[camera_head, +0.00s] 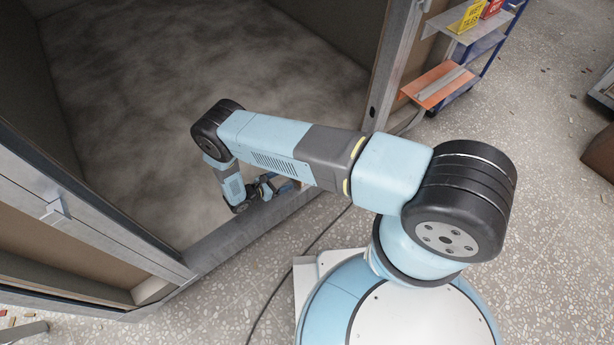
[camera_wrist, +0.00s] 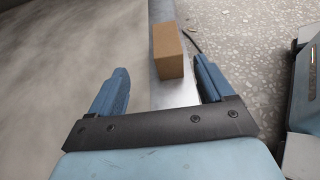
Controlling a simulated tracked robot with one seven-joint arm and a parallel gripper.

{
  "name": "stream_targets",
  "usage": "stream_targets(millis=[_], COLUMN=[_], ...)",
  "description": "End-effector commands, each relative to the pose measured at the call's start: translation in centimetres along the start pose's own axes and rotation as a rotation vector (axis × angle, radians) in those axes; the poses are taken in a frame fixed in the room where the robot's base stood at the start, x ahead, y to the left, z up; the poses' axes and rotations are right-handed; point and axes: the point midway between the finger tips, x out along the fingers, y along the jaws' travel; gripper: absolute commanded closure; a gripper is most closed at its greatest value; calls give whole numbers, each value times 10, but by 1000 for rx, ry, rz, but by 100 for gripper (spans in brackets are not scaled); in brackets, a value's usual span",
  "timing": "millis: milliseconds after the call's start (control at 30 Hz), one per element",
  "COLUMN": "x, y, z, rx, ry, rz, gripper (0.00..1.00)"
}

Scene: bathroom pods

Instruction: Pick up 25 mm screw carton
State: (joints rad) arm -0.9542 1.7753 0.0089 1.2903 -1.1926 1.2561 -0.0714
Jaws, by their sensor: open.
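A plain brown carton (camera_wrist: 168,52) stands upright on a grey metal sill (camera_wrist: 163,93) in the wrist view. No label on it can be read. My gripper (camera_wrist: 161,66) is open, with one blue finger to each side of the carton's line. The carton appears just beyond the fingertips, nearer the right finger, and I cannot tell the exact gap. Nothing is held. In the head view my gripper (camera_head: 266,188) is small and low over the sill (camera_head: 232,236) at the pod opening. The carton cannot be made out there, hidden by or lost against my arm.
The pod floor (camera_head: 190,80) is bare grey to the left of the sill. A metal door post (camera_head: 392,65) rises near my arm. A cart with an orange shelf (camera_head: 438,84) and a yellow box (camera_head: 466,15) stands top right. A dark cable (camera_head: 290,272) lies on the speckled floor.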

Motion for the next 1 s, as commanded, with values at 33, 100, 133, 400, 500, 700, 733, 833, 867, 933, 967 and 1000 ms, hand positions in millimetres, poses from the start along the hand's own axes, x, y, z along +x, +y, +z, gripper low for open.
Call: stream_targets(millis=[33, 100, 133, 400, 500, 700, 733, 833, 867, 933, 967, 1000], x=[7, 18, 24, 68, 77, 84, 86, 95, 98, 108, 112, 118], y=[-1, -2, -2, -2, -2, -2, -3, -5, -6, -9, -10, -10], z=[0, 0, 0, 0, 0, 0, 0, 0, 0, 0, -1, -1], rx=[0, 0, 0, 0, 0, 1, 1, 0, 0, 1, 1, 1], ry=[-1, -1, -1, -1, -1, 0, 0, -1, -1, -1, -1, -1], rz=[-2, -4, -5, -5, -3, -3, -4, -4, -4, -6, -6, -5], gripper=[19, 19, 19, 19, 19, 19, 19, 19, 19, 19, 19, 19])
